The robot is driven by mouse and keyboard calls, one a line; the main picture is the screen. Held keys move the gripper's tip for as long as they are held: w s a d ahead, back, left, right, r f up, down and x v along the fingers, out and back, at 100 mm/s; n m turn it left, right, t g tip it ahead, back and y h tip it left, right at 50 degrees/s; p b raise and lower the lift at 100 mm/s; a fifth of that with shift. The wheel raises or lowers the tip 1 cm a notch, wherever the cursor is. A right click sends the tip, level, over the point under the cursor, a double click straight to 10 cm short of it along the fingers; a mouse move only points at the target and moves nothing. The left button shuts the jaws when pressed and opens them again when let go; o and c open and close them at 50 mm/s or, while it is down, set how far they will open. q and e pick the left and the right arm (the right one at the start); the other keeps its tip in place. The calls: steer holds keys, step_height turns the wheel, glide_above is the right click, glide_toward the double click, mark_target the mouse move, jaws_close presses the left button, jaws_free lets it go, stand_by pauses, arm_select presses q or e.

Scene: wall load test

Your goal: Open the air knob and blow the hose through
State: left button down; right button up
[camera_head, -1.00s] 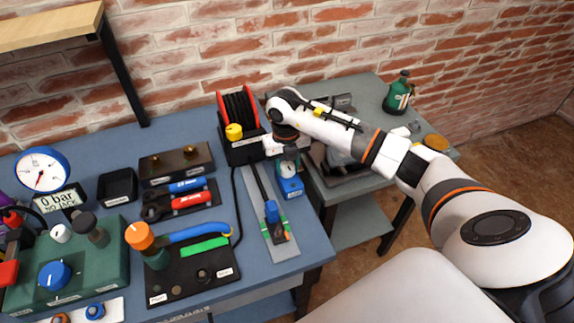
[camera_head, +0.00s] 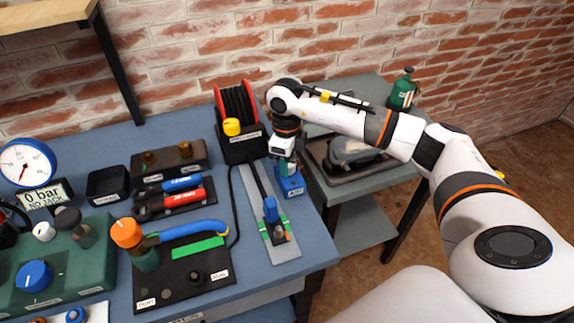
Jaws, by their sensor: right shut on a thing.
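A hose reel (camera_head: 237,103) with red flanges and dark coils stands at the back of the blue bench. A yellow knob (camera_head: 232,127) sits at its front. A dark hose runs from the reel area to a blue-tipped piece (camera_head: 271,210) on a grey strip (camera_head: 281,250). My right gripper (camera_head: 287,164) points down at a small blue device (camera_head: 291,184) beside the strip. It is shut on the top of this blue device, whose dial is mostly hidden. The device stands at the bench's right edge. My left gripper is not in view.
A green box (camera_head: 85,275) with a blue knob (camera_head: 34,276) and a gauge reading 0 bar stand left. A grey side table (camera_head: 355,190) carries a tray and green bottle (camera_head: 402,90).

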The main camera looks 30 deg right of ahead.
steer(key=n+b, duration=0.1)
steer(key=n, duration=0.2)
steer(key=shift+r+n+b, duration=0.1)
steer(key=shift+n+b, duration=0.55)
steer(key=shift+n, duration=0.75)
steer(key=o, duration=1)
steer(key=shift+r, duration=0.1)
step_height(320, 180, up, 12)
steer(key=shift+s+a+f+b, duration=0.1)
steer(key=shift+b, duration=0.35)
